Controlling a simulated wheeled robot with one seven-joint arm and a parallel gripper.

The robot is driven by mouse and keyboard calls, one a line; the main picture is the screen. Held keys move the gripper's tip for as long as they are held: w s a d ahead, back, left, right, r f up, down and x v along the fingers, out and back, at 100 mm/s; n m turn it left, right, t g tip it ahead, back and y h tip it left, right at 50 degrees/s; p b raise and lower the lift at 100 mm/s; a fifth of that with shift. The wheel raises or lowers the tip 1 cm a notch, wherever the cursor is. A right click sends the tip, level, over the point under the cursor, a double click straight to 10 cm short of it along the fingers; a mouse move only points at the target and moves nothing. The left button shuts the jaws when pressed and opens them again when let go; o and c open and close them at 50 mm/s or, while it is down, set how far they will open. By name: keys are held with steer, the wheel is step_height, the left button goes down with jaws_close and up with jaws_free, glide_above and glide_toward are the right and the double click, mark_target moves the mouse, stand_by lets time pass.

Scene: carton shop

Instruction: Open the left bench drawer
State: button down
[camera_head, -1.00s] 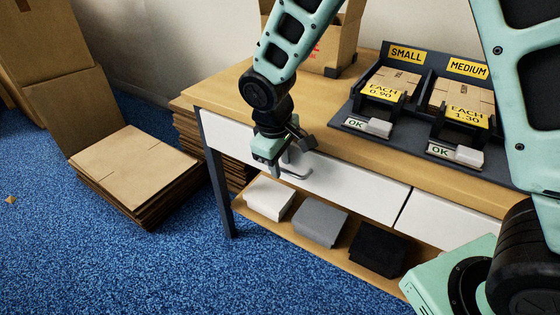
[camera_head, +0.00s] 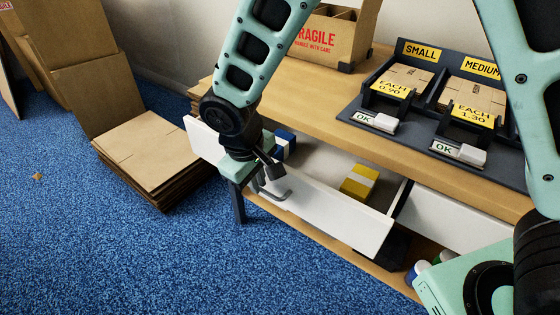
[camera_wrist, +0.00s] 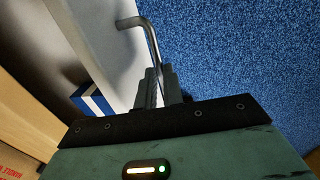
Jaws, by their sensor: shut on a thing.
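The left bench drawer (camera_head: 335,212) is white and stands pulled out of the bench (camera_head: 330,108), with its inside showing in the head view. My gripper (camera_head: 268,180) is at the drawer's front, shut on its grey bar handle (camera_head: 285,193). In the wrist view the gripper fingers (camera_wrist: 157,88) close around one part of the handle (camera_wrist: 135,24), and its bent end shows beyond them.
The right drawer (camera_head: 460,218) is shut. On the bench top stand a rack with small (camera_head: 400,80) and medium cartons (camera_head: 478,95) and a FRAGILE carton (camera_head: 335,38). Flat cardboard (camera_head: 150,160) lies stacked at left.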

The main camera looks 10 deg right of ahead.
steer(key=s+a+p, duration=0.2)
steer(key=s+a, duration=0.9)
steer(key=a, duration=0.3)
steer(key=shift+s, duration=0.2)
steer(key=c, duration=1.5)
jaws_free()
steer(key=shift+r, duration=0.1)
steer(key=a+r+p, duration=0.1)
steer(key=r, duration=0.4)
steer(key=s+r+p, duration=0.1)
steer(key=r, duration=0.5)
steer(key=s+a+r+p, duration=0.1)
steer(key=r, duration=0.5)
steer(key=shift+a, duration=0.3)
